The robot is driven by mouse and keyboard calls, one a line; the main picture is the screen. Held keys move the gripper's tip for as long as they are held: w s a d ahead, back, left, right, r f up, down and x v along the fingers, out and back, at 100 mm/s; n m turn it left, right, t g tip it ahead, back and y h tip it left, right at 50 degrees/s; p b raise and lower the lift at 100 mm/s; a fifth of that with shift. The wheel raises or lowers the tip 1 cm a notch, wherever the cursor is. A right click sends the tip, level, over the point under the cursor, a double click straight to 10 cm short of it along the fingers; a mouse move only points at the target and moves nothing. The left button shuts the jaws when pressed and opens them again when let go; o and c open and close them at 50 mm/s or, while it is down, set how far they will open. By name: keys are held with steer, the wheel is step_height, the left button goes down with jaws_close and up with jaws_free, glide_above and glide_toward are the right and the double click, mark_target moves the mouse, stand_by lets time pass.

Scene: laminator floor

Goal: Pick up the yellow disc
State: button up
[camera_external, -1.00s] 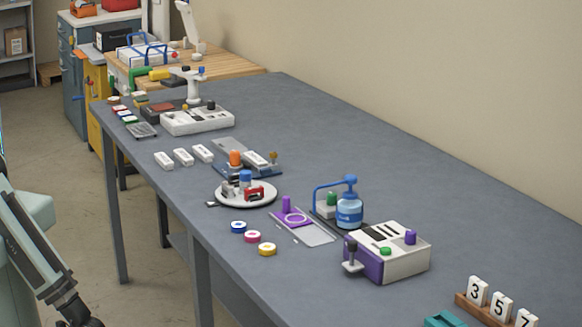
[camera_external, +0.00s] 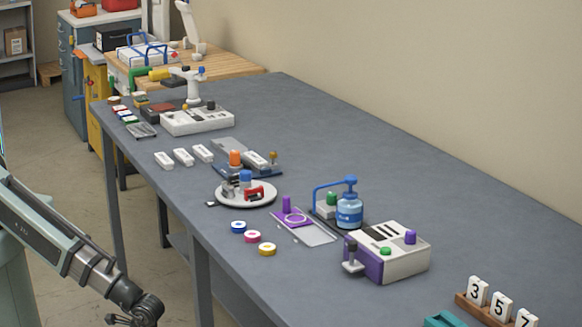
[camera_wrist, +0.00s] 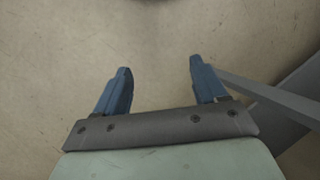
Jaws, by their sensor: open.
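The yellow disc (camera_external: 267,249) lies on the grey table near its front edge, a small ring with a white centre. It is the nearest of a short row with a pink disc (camera_external: 253,236) and a blue disc (camera_external: 238,227). In the wrist view my gripper (camera_wrist: 158,78) is open and empty, its two blue fingers apart over bare floor. In the external view my arm is at the lower left, off the table's front side, and its fingertips are not clearly seen. The disc is not in the wrist view.
A purple plate fixture (camera_external: 310,232) lies right of the discs. A white and purple machine (camera_external: 388,253) and a blue bottle (camera_external: 349,211) stand further right. A round white turntable (camera_external: 262,197) is behind. A table leg (camera_wrist: 262,95) shows right of my fingers.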

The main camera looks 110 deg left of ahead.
steer(key=w+r+n+t, duration=0.1)
steer(key=w+r+n, duration=0.2)
steer(key=w+r, duration=0.75)
step_height(320, 180, up, 36)
steer(key=n+t+y, duration=0.2)
steer(key=n+t, duration=0.2)
steer(key=n, duration=0.6)
glide_above(267, 247)
steer(key=d, duration=0.5)
steer(key=x, duration=1.3)
steer(key=shift+s+a, duration=0.35)
steer(key=shift+a, duration=0.05)
steer(key=shift+c, duration=0.3)
steer(key=c, duration=1.1)
